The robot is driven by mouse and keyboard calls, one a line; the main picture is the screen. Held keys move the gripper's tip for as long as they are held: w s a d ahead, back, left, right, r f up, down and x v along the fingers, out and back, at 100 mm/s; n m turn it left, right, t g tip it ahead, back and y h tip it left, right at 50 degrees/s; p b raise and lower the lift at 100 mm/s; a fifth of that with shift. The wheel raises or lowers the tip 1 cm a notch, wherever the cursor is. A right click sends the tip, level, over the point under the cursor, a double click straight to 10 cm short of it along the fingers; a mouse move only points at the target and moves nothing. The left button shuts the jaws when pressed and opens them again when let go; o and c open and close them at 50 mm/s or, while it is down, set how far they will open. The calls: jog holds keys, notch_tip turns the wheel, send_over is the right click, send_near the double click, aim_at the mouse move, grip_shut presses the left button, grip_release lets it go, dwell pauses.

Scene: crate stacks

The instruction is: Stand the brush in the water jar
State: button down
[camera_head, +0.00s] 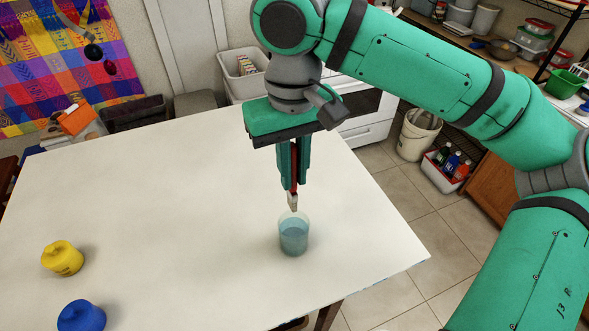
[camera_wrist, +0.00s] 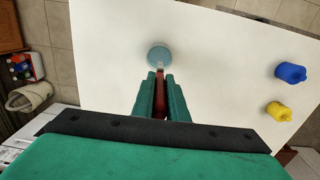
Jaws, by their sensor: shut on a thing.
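My gripper (camera_head: 292,183) points down over the table and is shut on the brush (camera_head: 293,201). The brush has a red handle between the fingers and a pale lower end below them. The water jar (camera_head: 294,238) is a clear cup with bluish water, standing upright on the table. The brush's lower end is at or just above the jar's rim; I cannot tell whether it is inside. In the wrist view the brush (camera_wrist: 160,92) lies between the fingers (camera_wrist: 160,92), and the jar (camera_wrist: 159,55) is just beyond their tips.
The white table (camera_head: 180,200) is mostly clear. A yellow pot (camera_head: 63,258) and a blue pot (camera_head: 82,317) stand at its left front. The table's right edge is near the jar. A bucket (camera_head: 418,135) and a crate of bottles (camera_head: 446,170) stand on the floor.

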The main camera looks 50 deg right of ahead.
aim_at(295, 193)
jog(key=shift+s, duration=0.2)
jog(key=shift+f, duration=5.45)
jog(key=shift+f, duration=0.95)
jog(key=c, duration=1.7)
grip_release()
jog(key=shift+o, duration=0.2)
jog(key=shift+r, duration=0.1)
jog(key=shift+r, duration=4.4)
